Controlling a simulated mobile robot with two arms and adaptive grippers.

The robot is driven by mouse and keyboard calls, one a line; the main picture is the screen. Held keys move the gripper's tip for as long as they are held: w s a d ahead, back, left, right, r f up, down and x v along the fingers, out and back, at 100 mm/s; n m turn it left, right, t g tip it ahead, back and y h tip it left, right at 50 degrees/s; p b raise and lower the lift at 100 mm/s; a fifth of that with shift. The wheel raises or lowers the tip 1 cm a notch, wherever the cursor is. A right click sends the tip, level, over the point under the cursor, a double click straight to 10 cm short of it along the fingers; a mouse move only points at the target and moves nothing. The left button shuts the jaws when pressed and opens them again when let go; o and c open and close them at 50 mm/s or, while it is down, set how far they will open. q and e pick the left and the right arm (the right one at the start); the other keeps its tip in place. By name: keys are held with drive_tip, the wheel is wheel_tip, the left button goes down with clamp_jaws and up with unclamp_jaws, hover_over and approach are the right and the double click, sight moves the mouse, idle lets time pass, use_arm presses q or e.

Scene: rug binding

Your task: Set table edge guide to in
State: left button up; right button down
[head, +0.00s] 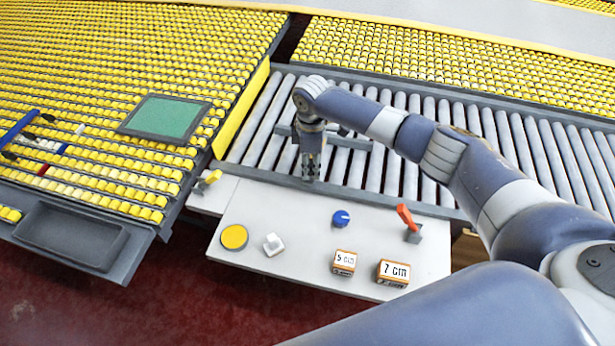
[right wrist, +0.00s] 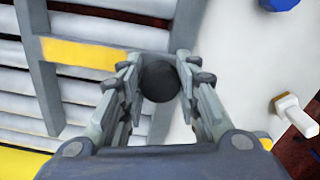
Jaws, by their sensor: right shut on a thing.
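The table edge guide looks to be the grey bar (head: 350,141) lying across the rollers behind my right gripper; the arm and hand cover part of it. My right gripper (head: 311,168) points down at the roller edge of the white panel. In the right wrist view, its fingers (right wrist: 160,85) are shut on a round black knob (right wrist: 160,76), one finger on each side. The hand hides the knob in the head view. How the knob joins the guide is hidden. My left gripper is not in view.
The white panel (head: 290,215) carries a yellow button (head: 234,237), a white switch (head: 273,244), a blue knob (head: 341,218), a red lever (head: 406,216) and blocks marked 5 cm (head: 344,262) and 7 cm (head: 393,272). A yellow-tipped lever (head: 209,179) stands at its left.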

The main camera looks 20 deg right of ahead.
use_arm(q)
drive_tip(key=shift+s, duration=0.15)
use_arm(e)
drive_tip(key=c, duration=1.2)
unclamp_jaws()
drive_tip(key=shift+a, duration=0.1)
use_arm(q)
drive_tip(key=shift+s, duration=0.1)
use_arm(e)
wheel_tip(320, 180, up, 12)
